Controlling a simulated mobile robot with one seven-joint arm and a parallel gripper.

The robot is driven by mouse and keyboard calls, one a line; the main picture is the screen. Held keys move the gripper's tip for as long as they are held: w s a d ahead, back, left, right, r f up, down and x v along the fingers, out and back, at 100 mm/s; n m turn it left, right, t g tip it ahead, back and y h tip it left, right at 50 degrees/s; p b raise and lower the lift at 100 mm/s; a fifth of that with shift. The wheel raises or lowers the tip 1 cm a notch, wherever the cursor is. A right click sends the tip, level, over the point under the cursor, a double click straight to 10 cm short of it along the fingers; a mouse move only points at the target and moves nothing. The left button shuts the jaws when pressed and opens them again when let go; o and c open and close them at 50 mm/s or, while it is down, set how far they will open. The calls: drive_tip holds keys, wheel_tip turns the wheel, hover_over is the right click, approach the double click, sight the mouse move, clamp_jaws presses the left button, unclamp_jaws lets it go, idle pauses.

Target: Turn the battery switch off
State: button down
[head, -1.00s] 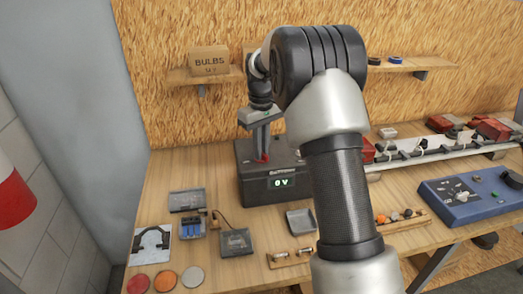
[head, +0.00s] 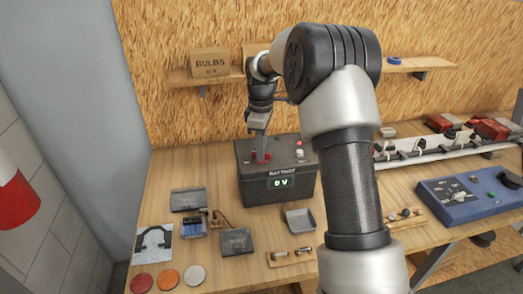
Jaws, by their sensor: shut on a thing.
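The black battery box (head: 256,181) stands at the back of the bench, with a display (head: 281,183) on its front that reads "0 V". A red battery switch (head: 264,156) sits on its top, towards the left. My gripper (head: 260,152) points down onto the switch from above, its fingers shut on the red part. The fingers hide some of the switch, so its exact turn is hard to read. A small red and a white knob (head: 299,150) show on the top at the right.
Open small boxes, a bulb tray (head: 291,256) and coloured discs (head: 167,279) lie in front on the bench. A blue control panel (head: 461,199) and a light bar stand at the right. A shelf with a BULBS box (head: 210,63) hangs behind. My arm covers the middle right.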

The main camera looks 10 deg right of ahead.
drive_tip(key=shift+n, duration=1.2)
drive_tip(key=shift+n+p, duration=0.55)
drive_tip(key=shift+n, duration=0.95)
drive_tip(key=c, duration=1.7)
unclamp_jaws()
